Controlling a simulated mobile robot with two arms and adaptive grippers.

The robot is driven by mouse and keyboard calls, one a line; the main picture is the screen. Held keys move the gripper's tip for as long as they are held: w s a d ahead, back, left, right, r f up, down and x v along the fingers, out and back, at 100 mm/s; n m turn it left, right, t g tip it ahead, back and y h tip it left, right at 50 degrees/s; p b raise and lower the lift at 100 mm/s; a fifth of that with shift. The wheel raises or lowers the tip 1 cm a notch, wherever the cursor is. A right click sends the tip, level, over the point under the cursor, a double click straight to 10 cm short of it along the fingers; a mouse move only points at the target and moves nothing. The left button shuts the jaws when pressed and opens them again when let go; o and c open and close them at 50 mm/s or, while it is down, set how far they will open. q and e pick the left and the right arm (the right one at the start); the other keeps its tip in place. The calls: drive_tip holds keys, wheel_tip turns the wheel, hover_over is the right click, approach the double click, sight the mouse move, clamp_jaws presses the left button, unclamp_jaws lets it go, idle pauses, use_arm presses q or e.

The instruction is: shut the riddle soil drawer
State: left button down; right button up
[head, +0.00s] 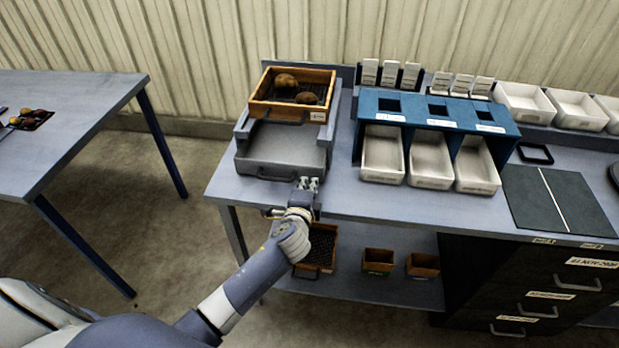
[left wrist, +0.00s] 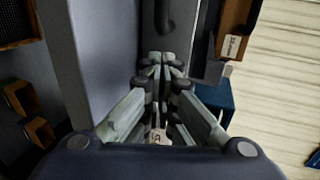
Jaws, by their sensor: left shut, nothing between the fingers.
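The grey soil drawer (head: 281,142) stands pulled out toward the front from under the wooden riddle (head: 262,107), which holds two potatoes. Its dark handle is on the front face, and a dark curved handle (left wrist: 165,18) shows at the top of the left wrist view. My left gripper (head: 308,183) is shut and empty, near the right end of the drawer's front. Its fingertips (left wrist: 164,62) meet below the handle in the left wrist view. I cannot tell whether they touch the drawer. My right gripper is out of view.
White bins (head: 430,161) stand under a blue rack (head: 412,109) to the right. A dark mat (head: 525,197) lies farther right. Small wooden crates (head: 378,262) stand on the lower shelf. Another table (head: 75,105) is at the left, with floor between.

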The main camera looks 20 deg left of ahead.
use_arm(q)
drive_tip(key=shift+w+a, duration=0.2)
drive_tip(key=shift+w, duration=0.7)
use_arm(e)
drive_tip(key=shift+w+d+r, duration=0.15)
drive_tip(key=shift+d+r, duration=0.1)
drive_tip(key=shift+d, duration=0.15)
use_arm(q)
drive_tip(key=shift+w, duration=0.1)
drive_tip(key=w, duration=0.2)
drive_tip(key=w+a+b, duration=0.1)
drive_tip(key=w, duration=0.2)
drive_tip(key=w+b, duration=0.1)
drive_tip(key=w, duration=0.1)
drive_tip(key=shift+w+a+f, duration=0.15)
drive_tip(key=shift+w+a, duration=0.1)
drive_tip(key=shift+a, duration=0.15)
drive_tip(key=shift+w+a, duration=0.1)
drive_tip(key=shift+r, duration=0.3)
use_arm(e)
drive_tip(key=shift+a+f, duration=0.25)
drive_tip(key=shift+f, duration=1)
